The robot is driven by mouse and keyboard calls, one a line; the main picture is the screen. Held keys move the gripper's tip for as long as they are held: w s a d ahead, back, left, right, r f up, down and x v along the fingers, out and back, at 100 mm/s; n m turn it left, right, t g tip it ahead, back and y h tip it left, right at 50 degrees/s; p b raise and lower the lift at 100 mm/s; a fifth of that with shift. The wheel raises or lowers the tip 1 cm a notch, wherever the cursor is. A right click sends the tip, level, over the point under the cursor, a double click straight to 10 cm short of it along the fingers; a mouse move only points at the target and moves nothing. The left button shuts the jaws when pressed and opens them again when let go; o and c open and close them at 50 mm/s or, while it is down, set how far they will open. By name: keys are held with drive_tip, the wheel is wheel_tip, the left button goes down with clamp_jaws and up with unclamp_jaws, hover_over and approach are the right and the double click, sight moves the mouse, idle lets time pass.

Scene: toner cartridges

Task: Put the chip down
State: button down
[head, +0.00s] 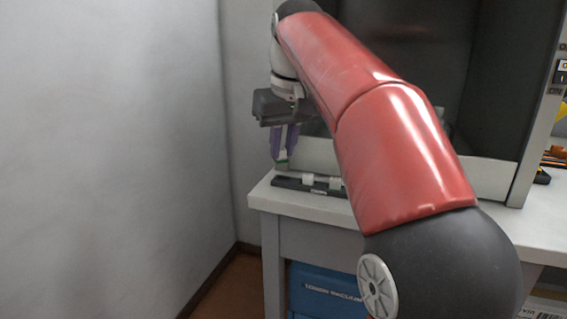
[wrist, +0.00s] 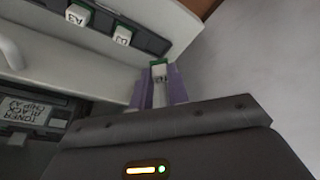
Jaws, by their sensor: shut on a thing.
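My gripper (head: 284,150) has purple fingers and hangs above the left end of the white bench. It is shut on a small white chip with a green edge (wrist: 159,70), which shows between the fingertips in the wrist view. The chip's label is too small to read. In the head view the held chip (head: 282,161) is just above and behind the left end of a black rack (head: 290,184). The rack also shows in the wrist view (wrist: 150,41) with two white-and-green chips in it, one marked A3 (wrist: 76,15) and one with an unclear label (wrist: 122,36).
The white bench (head: 262,197) ends just left of the rack, with a grey wall beyond. A dark-fronted cabinet (head: 510,150) stands behind. A label about toner black chips (wrist: 28,115) shows in the wrist view. My red arm hides the bench's middle.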

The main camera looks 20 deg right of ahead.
sight(284, 159)
wheel_tip(284, 159, down, 3)
drive_tip(key=shift+r+b, duration=0.1)
drive_tip(key=shift+b, duration=0.3)
drive_tip(key=shift+w+d+f, duration=0.1)
drive_tip(key=shift+w+f, duration=0.05)
drive_tip(key=shift+f, duration=0.15)
drive_tip(key=shift+f, duration=0.2)
drive_tip(key=c, duration=1.3)
unclamp_jaws()
drive_tip(key=shift+c, duration=0.2)
drive_tip(key=shift+r, duration=0.15)
